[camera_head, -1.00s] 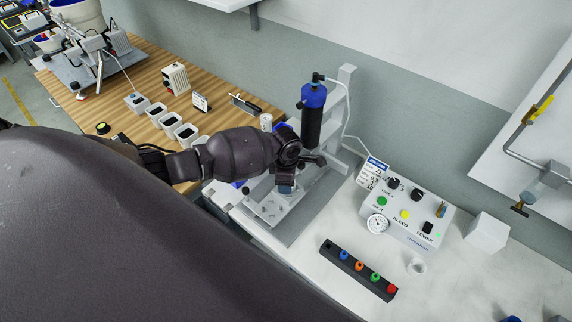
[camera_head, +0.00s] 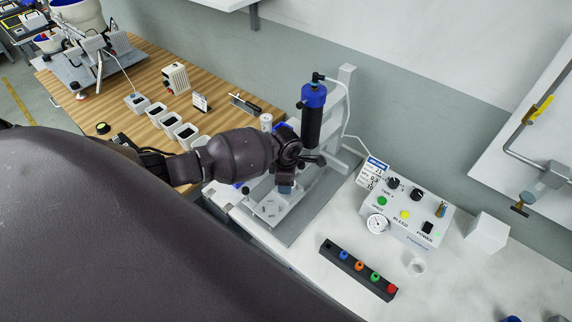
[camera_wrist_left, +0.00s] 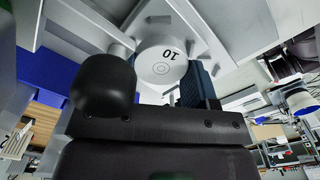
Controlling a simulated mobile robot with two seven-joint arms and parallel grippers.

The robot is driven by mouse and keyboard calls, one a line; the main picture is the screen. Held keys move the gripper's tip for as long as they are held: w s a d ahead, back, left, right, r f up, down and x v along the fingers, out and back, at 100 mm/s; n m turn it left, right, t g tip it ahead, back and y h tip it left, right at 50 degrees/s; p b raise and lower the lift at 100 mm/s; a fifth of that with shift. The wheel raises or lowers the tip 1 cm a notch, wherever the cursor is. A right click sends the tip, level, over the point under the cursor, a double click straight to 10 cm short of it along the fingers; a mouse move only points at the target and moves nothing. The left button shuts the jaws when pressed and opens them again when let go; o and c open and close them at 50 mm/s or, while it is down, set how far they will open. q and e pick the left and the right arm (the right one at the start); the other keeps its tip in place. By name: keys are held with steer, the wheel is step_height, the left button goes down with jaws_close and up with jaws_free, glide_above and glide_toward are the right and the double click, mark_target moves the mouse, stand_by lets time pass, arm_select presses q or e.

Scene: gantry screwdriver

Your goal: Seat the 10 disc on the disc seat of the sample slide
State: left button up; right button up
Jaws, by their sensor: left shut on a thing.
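My left gripper (camera_head: 287,181) is low over the grey fixture under the blue-and-black screwdriver-like cylinder. In the left wrist view the left gripper (camera_wrist_left: 150,86) is shut on the white 10 disc (camera_wrist_left: 167,68), whose face shows the number 10 and small rings. One dark rounded finger is left of the disc and a ribbed blue-grey pad is right of it. The light grey sample slide (camera_head: 268,212) with round recesses lies on the fixture, beside and below the gripper. The disc seat and any contact with it are hidden. My right gripper is out of view.
The upright cylinder (camera_head: 313,117) on its stand is close behind the gripper. A control box (camera_head: 405,214) with knobs and a gauge stands to the right. A dark rack (camera_head: 358,270) with coloured pieces lies in front. Several white trays (camera_head: 171,123) stand on the wooden bench.

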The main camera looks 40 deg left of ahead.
arm_select(q)
steer(key=shift+f, duration=0.6)
steer(key=o, duration=1)
step_height(320, 180, up, 11)
steer(key=shift+f, duration=0.15)
stand_by(0.4)
